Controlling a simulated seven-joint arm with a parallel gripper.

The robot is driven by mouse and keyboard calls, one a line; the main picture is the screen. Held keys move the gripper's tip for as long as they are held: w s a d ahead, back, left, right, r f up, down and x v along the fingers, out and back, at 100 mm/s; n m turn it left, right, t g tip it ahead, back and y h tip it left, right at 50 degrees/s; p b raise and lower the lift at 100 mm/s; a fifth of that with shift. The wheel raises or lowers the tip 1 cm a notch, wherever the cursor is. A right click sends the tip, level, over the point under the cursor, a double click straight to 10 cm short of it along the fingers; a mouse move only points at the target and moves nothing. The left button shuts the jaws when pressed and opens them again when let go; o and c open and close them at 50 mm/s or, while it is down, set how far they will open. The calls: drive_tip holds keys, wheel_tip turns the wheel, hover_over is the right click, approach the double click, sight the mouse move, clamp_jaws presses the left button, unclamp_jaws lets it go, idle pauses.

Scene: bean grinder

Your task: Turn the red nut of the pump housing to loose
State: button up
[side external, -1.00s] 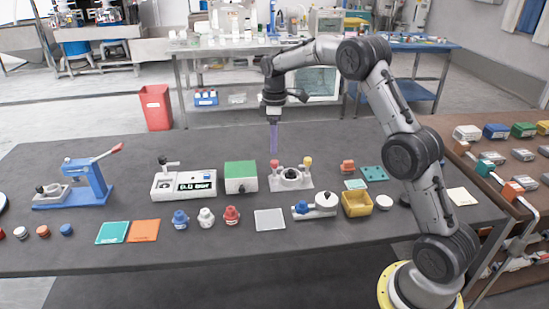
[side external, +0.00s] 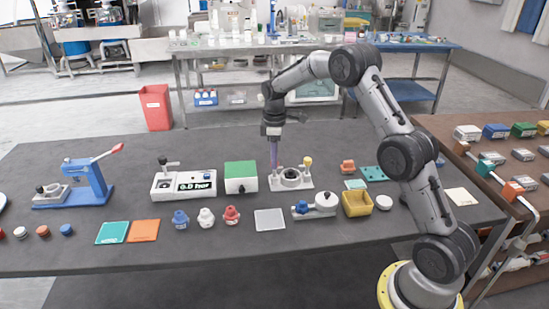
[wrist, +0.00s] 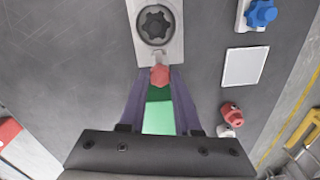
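The pump housing (side external: 291,182) is a pale plate with a round ring on the dark table. In the wrist view its plate (wrist: 138,14) holds a dark ring-shaped socket (wrist: 155,25). The red nut (wrist: 160,75) is at the near end of the plate. A yellow nut (side external: 308,161) stands at the right end in the side view. My gripper (wrist: 160,72) points down with its purple fingers on both sides of the red nut. The fingers look open around it; contact is not clear. In the side view my gripper (side external: 274,167) mostly hides the red nut.
A green box (side external: 240,177) stands close left of the housing. A flat pale plate (side external: 270,220), a blue-knobbed fitting (side external: 301,208) and a yellow bin (side external: 357,203) lie in front and to the right. A red fitting (side external: 231,215) stands front left.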

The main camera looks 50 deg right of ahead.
clamp_jaws()
drive_tip(key=shift+m, duration=0.3)
drive_tip(key=m, duration=0.3)
drive_tip(key=shift+m, duration=0.3)
drive_tip(key=m, duration=1.3)
drive_tip(key=shift+m, duration=0.3)
drive_tip(key=shift+r, duration=0.1)
